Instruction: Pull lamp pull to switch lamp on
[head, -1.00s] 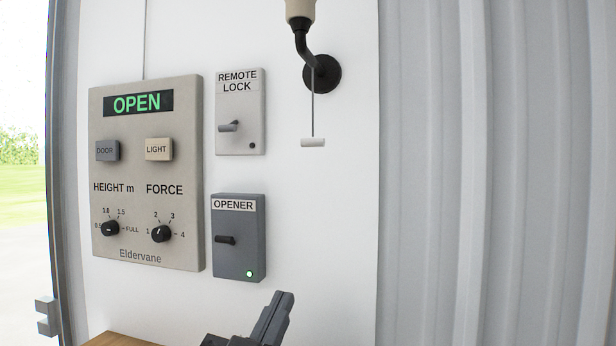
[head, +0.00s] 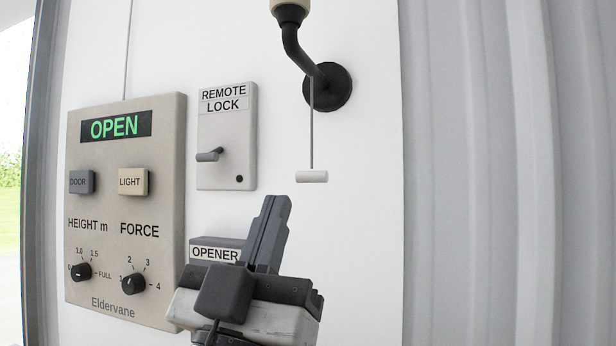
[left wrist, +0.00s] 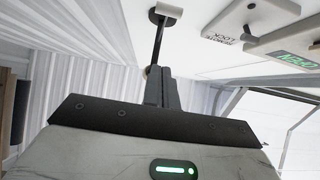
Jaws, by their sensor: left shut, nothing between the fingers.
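The lamp pull (head: 312,176) is a small white bar hanging level on a thin cord below the lamp's black wall mount (head: 328,87). In the left wrist view a white bar at the top edge looks like the lamp pull (left wrist: 169,5), close to the black mount. My left gripper (head: 276,204) is shut and empty. Its fingers point up, below and left of the pull and apart from it. They also show in the left wrist view (left wrist: 161,78). The lamp's shade (head: 290,8) is cut by the top edge, so its light cannot be told. My right gripper is out of view.
A remote lock box (head: 227,165) with a lever is left of the pull. A control panel (head: 125,205) reading OPEN is further left. The opener box (head: 215,251) is partly hidden behind my left gripper. The white wall right of the pull is clear.

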